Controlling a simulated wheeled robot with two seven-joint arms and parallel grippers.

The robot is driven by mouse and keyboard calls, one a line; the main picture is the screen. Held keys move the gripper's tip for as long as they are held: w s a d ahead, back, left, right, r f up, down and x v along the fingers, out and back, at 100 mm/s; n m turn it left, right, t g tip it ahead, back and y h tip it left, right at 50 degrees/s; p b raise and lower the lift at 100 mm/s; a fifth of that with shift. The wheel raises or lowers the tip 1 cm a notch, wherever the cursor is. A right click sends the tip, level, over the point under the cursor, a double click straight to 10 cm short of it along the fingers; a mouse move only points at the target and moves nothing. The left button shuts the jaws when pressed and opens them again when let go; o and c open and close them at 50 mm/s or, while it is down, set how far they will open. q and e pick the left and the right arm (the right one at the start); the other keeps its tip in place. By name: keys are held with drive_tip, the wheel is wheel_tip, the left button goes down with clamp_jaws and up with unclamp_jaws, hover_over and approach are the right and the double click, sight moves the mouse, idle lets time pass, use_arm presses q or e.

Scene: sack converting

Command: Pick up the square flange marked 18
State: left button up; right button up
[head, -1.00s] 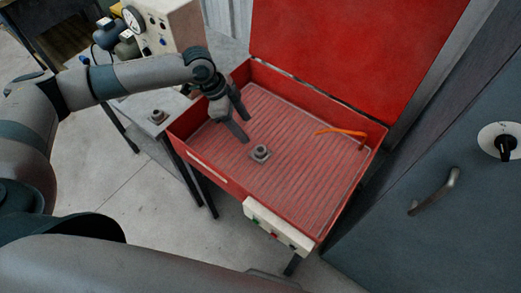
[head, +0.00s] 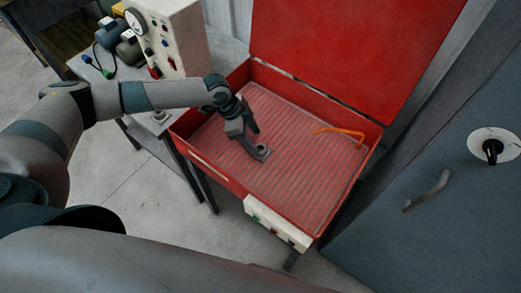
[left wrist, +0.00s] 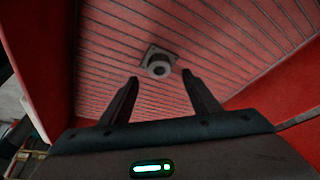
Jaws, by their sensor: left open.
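A small grey square flange (head: 263,154) with a round raised collar sits on the ribbed floor of the open red washer basin (head: 310,187). Its marking is too small to read. My left gripper (head: 257,143) is open and empty over the basin, and partly hides this flange in the head view. In the left wrist view the flange (left wrist: 158,63) shows ahead of the two spread fingertips (left wrist: 160,77), roughly centred between them and apart from them. A similar part (head: 160,117) stands on the bench to the left, partly hidden by my arm. My right gripper is out of view.
An orange hooked tube (head: 340,132) lies at the basin's right side. The red lid (head: 350,50) stands open behind. A white gauge box (head: 172,38) stands on the bench. A grey cabinet (head: 440,160) stands close on the right. The basin's front and middle floor are clear.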

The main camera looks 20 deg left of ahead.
sight(260, 148)
use_arm(q)
drive_tip(key=shift+d+f+p, duration=0.2)
drive_tip(key=shift+f+p, duration=0.4)
drive_tip(key=shift+p, duration=0.05)
drive_tip(key=shift+p+x, duration=0.45)
drive_tip(key=shift+x, duration=0.55)
drive_tip(key=shift+d+f, duration=0.1)
drive_tip(key=shift+f, duration=0.75)
drive_tip(key=shift+w, duration=0.1)
clamp_jaws()
drive_tip(key=shift+r, duration=0.1)
